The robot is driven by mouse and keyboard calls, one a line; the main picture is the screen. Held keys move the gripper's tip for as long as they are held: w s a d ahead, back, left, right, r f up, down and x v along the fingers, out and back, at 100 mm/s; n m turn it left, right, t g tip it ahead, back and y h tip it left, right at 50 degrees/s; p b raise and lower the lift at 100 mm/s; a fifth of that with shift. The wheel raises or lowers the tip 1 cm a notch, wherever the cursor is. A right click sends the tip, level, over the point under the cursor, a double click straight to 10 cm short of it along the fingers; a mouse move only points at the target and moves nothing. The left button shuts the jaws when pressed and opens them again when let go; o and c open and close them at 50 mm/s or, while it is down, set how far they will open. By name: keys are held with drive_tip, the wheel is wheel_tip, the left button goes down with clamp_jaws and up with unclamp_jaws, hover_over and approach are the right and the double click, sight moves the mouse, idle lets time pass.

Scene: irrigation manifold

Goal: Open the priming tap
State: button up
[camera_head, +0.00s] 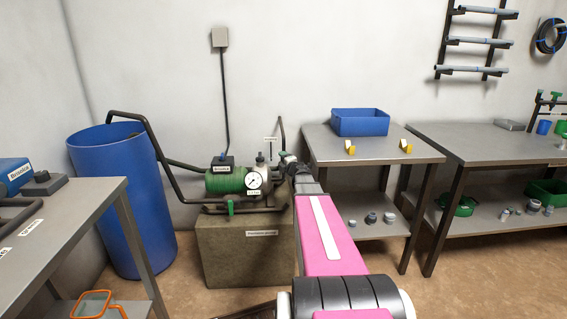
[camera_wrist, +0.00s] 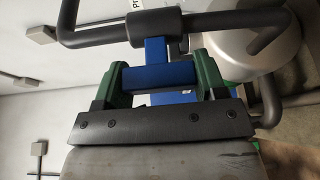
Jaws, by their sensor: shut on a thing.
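The priming tap's blue handle (camera_wrist: 157,52) shows in the wrist view as a T shape below a dark pipe collar (camera_wrist: 153,26). My gripper (camera_wrist: 161,78) has its two green fingers on either side of the handle's crossbar and is shut on it. In the head view my gripper (camera_head: 292,170) is at the right end of the pump (camera_head: 226,181), and the blue handle is hidden there. A small label on a post (camera_head: 270,140) stands just left of my gripper, its text too small to read surely. How far the tap is turned cannot be told.
Dark pipes run close around my gripper. A pressure gauge (camera_head: 254,180) and a green-handled tap (camera_head: 230,208) are on the pump's front, above a stone plinth (camera_head: 230,255). A blue barrel (camera_head: 120,200) stands left; a metal table (camera_head: 420,152) stands right.

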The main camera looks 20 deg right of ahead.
drive_tip(key=o, duration=0.9)
